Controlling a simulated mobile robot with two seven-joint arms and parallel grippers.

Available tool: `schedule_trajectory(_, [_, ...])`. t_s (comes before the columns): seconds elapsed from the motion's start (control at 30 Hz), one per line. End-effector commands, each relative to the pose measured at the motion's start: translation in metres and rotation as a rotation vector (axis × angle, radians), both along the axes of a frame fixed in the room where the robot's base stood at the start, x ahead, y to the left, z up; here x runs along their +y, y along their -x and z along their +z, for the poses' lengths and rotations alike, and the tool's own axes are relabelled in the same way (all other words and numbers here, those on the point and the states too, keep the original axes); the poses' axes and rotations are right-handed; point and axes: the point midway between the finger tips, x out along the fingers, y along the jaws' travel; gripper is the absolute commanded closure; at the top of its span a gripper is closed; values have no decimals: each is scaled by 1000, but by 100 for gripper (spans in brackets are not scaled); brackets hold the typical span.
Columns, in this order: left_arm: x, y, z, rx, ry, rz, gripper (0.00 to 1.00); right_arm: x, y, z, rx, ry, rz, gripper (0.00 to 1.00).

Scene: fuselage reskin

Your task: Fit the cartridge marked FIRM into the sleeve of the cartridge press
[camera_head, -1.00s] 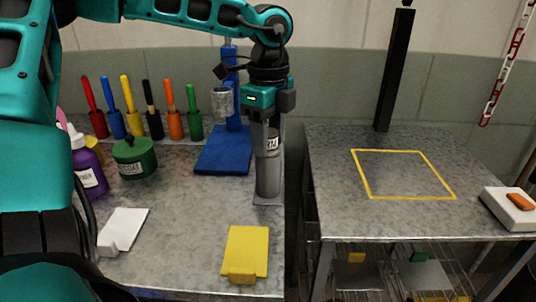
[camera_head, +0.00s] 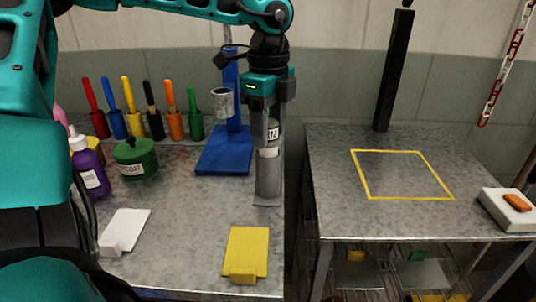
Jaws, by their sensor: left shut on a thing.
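My left gripper (camera_head: 267,142) is shut on a grey cartridge (camera_head: 273,131) with a white label, whose lettering is partly hidden by a finger. The cartridge is upright, directly above a grey upright tube (camera_head: 268,180) on a small square foot near the table's right edge. I cannot tell whether its lower end is still inside the tube. A blue stand (camera_head: 222,160) with a column stands to the left, and a silver cylindrical cup (camera_head: 222,102) is held on it, seemingly the press sleeve. My right gripper is not in view.
Several coloured-handled tools in cups (camera_head: 155,123) line the back. A green pot (camera_head: 135,158), a purple bottle (camera_head: 88,165), a white block (camera_head: 125,230) and a yellow plate (camera_head: 246,252) lie left and front. A second table (camera_head: 410,215) with a yellow outlined square stands right, across a gap.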

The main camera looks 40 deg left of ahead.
Motion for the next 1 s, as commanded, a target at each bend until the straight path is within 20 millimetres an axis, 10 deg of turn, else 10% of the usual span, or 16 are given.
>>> schedule_trajectory(1.0, [0,0,27,-1,-1,0,83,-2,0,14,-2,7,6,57])
